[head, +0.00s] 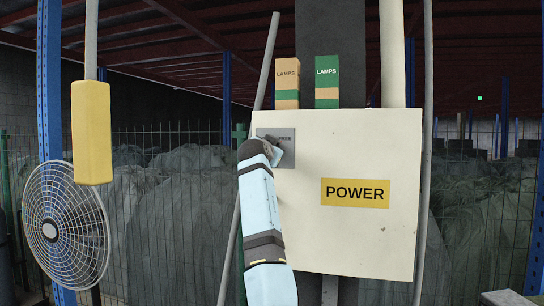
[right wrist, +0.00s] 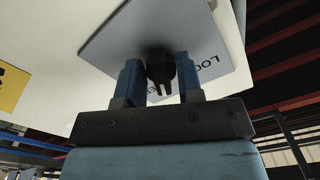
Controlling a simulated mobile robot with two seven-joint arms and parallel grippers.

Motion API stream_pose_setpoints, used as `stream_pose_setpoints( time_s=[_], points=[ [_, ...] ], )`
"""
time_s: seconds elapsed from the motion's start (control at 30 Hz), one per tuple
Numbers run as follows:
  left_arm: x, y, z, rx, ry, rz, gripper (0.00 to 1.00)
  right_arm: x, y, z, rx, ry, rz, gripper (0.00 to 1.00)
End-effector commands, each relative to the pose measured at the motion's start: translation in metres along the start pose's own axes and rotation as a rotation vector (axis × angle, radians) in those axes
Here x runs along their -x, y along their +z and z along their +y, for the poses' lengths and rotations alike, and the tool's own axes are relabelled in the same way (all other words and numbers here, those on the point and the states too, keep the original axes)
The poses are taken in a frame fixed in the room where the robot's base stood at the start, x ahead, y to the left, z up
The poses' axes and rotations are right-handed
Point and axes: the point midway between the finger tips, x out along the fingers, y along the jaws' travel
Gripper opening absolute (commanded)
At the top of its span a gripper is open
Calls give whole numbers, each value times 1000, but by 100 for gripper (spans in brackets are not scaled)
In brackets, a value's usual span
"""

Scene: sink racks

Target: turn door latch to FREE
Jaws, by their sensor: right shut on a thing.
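The door latch (right wrist: 160,66) is a small dark knob on a grey label plate (right wrist: 105,45). The plate also shows in the head view (head: 287,133), at the upper left of the cream power box (head: 350,235). My right gripper (right wrist: 158,80) has its two blue fingers on either side of the knob and is shut on it. In the head view my right gripper (head: 266,143) hides the latch. My left gripper is in no view.
A yellow "POWER" label (head: 355,193) is on the box door. Two "LAMPS" boxes (head: 287,82) (head: 327,80) stand above it. A yellow pendant (head: 92,132) hangs at the left above a round fan (head: 64,226). Grey pipes flank the box.

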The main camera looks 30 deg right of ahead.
Motion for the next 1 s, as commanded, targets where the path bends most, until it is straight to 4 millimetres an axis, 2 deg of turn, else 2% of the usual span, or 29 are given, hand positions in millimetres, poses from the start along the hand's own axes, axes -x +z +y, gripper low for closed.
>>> stream_pose_setpoints(
  time_s=[0.4,1.0],
  points=[
    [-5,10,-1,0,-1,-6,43,0,0,-2,-261,0,-1,10],
    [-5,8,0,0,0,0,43,0,0,-2,-333,0,0,10]
  ],
)
